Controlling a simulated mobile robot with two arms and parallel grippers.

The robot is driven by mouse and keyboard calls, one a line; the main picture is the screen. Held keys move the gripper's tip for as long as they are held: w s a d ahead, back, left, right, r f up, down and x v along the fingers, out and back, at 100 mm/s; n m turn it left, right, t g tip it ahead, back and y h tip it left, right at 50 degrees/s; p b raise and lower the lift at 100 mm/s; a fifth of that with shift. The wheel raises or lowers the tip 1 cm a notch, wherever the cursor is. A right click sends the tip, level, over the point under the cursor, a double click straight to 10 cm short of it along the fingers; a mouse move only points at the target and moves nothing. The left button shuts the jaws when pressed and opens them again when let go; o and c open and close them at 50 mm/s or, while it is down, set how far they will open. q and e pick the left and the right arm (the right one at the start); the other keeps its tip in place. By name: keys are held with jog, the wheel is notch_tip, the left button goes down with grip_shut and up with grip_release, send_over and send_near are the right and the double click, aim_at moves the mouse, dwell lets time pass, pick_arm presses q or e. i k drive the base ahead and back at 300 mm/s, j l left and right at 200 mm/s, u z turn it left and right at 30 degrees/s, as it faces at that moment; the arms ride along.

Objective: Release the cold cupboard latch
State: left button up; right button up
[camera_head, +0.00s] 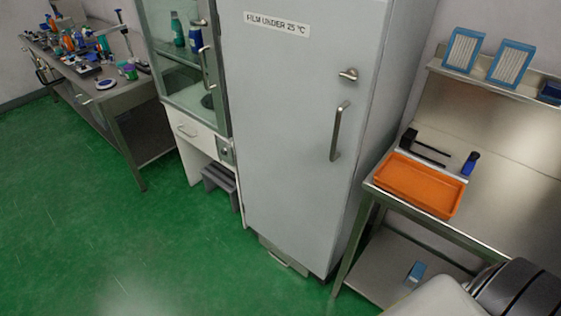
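The cold cupboard (285,130) is a tall grey-white cabinet in the middle of the head view, with a label reading "FILM UNDER 25 °C" near the top. Its door looks shut. A small metal latch (348,74) sits at the door's upper right. A long vertical metal handle (339,131) is below it. Neither of my grippers shows in the view; only part of my own body is at the bottom right corner.
A glass-fronted cabinet (183,85) stands left of the cupboard, with a grey step stool (221,183) by its base. A steel bench with an orange tray (418,185) stands right. A cluttered bench (125,85) is far left. Green floor (120,240) is clear in front.

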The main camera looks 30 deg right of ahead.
aim_at(352, 75)
jog(key=k+j+z, duration=0.1)
jog(key=z, duration=1.15)
